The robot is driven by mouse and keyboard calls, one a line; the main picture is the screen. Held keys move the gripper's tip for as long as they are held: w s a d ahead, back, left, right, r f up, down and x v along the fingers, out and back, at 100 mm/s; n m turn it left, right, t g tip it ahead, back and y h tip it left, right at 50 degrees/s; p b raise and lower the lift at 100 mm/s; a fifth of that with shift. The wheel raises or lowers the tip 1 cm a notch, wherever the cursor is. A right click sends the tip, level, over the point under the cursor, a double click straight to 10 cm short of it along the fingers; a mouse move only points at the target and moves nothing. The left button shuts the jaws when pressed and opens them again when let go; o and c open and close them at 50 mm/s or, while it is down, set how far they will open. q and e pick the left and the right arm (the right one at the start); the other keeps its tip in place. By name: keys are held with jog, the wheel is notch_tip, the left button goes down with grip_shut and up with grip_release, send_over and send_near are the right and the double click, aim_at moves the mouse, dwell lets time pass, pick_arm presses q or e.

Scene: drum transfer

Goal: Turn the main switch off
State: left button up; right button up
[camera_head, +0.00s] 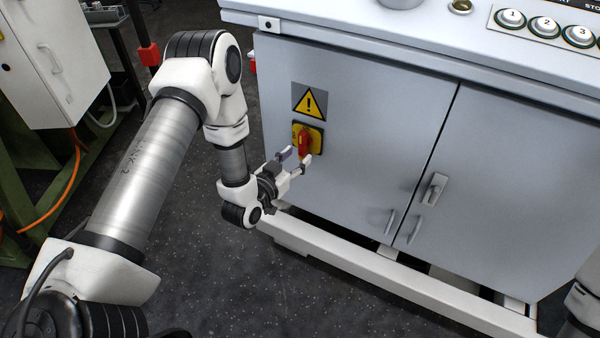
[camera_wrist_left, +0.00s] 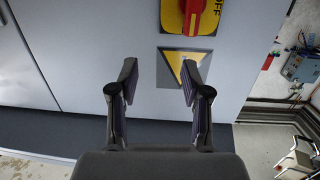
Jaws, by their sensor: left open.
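The main switch is a red rotary handle (camera_head: 304,142) on a yellow plate (camera_head: 317,132), on the grey cabinet's left door. The handle looks upright. In the left wrist view the red handle (camera_wrist_left: 194,14) is at the top edge, partly cut off, with "OFF" lettering beside it. My left gripper (camera_head: 296,159) is open and empty, just in front of and a little below the switch in the head view. It also shows in the left wrist view (camera_wrist_left: 160,78), its fingers apart and not around the handle. My right gripper is not in view.
A yellow warning sign (camera_head: 309,101) is above the switch. The grey cabinet (camera_head: 365,125) has a door handle (camera_head: 434,189) at right and numbered buttons (camera_head: 544,26) on top. A white base rail (camera_head: 370,262) runs below. A white box (camera_head: 55,50) stands at left.

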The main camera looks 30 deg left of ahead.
pick_arm(q)
jog(key=n+t+y+b, duration=0.1)
jog(key=b, duration=0.5)
send_near(301, 146)
jog(key=w, duration=0.2)
jog(key=w+b, duration=0.1)
jog(key=w, duration=0.5)
jog(key=shift+w+f+b, duration=0.1)
jog(key=shift+w+b, duration=0.25)
jog(key=shift+w, duration=0.5)
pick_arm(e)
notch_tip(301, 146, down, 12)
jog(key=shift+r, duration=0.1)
pick_arm(q)
grip_shut()
